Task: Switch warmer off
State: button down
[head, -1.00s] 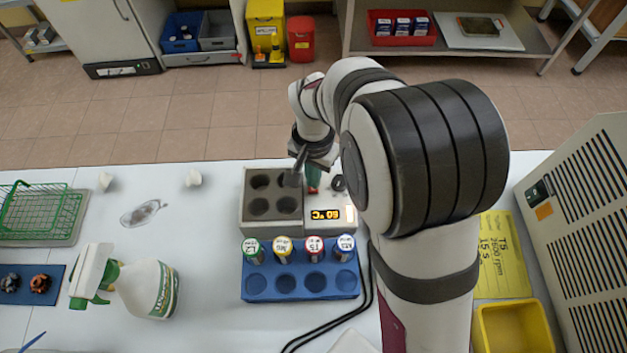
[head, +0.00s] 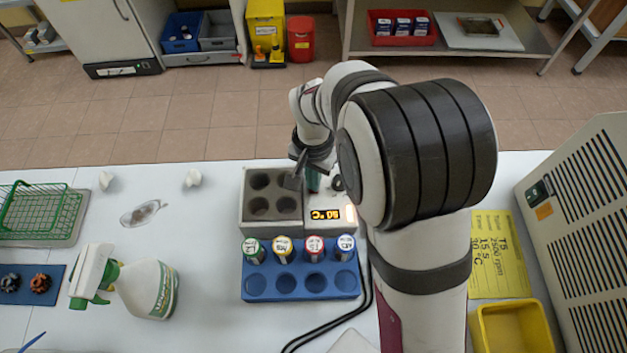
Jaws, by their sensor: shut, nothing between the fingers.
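The warmer (head: 248,213) is a grey block with several round wells, standing on the white bench behind the blue tube rack. Its white control panel (head: 322,223) on the right has a lit display (head: 325,214) with orange figures and °C. A small green part (head: 313,182) shows at the panel's back, beside the gripper; I cannot tell whether it is the switch. A dark round knob (head: 337,183) is partly hidden by my arm. My gripper (head: 297,180) is shut and empty, pointing down at the back of the warmer, between wells and panel. Whether it touches anything is unclear.
The blue rack (head: 300,286) holds several capped vials in front of the warmer. A yellow tray (head: 513,328) and a large vented machine (head: 585,230) are at the right. Black cables run beside the rack.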

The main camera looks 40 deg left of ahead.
jog(key=shift+f, duration=0.35)
jog(key=shift+r, duration=3.5)
jog(key=shift+w+d+r, duration=0.1)
jog(key=shift+d+r, duration=0.05)
jog(key=shift+d, duration=0.05)
jog(key=w+d+r+m, duration=0.15)
jog(key=d+r, duration=0.25)
jog(key=d, duration=0.5)
jog(key=d+r+m, duration=0.2)
jog(key=d+r, duration=0.1)
jog(key=d, duration=0.5)
jog(key=s+d+m+y, duration=0.1)
jog(key=s+d+m, duration=0.4)
jog(key=s+d, duration=0.6)
jog(key=shift+s+d+r+y, duration=0.15)
jog(key=shift+d+r+y, duration=0.3)
jog(key=shift+d, duration=0.8)
